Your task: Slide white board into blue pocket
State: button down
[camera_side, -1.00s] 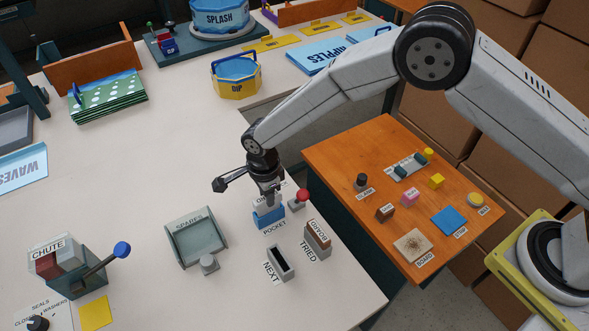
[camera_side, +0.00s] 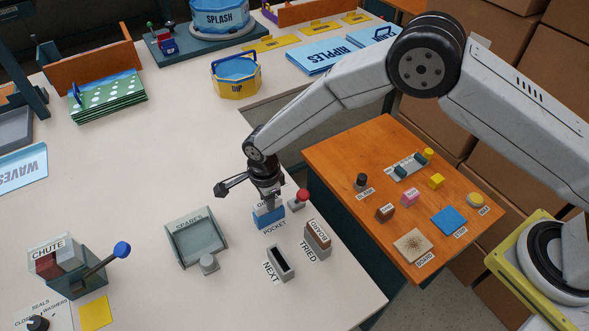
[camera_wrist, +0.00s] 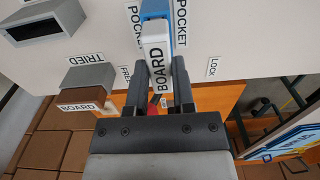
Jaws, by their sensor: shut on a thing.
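The white board (camera_wrist: 156,58), lettered BOARD, is between my gripper's fingers (camera_wrist: 166,92) in the wrist view. My gripper (camera_side: 268,197) is shut on it. The blue pocket (camera_side: 270,219) stands on the pale table under my gripper. The board's white upper part (camera_side: 266,207) shows just above the pocket in the side view. The pocket also shows at the top of the wrist view (camera_wrist: 157,12), past the board's end and partly hidden by it. The depth of the board in the pocket cannot be told.
A red-knobbed lever (camera_side: 302,196) stands close right of the pocket. The TRIED holder (camera_side: 317,240) with a brown block and the slotted NEXT holder (camera_side: 281,262) stand in front. The SPARES tray (camera_side: 196,238) is at left. The orange side table (camera_side: 350,150) holds several small items.

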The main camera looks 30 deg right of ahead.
jog(key=shift+f, duration=0.3)
jog(key=shift+c, duration=1.9)
grip_release()
jog(key=shift+r, duration=3.9)
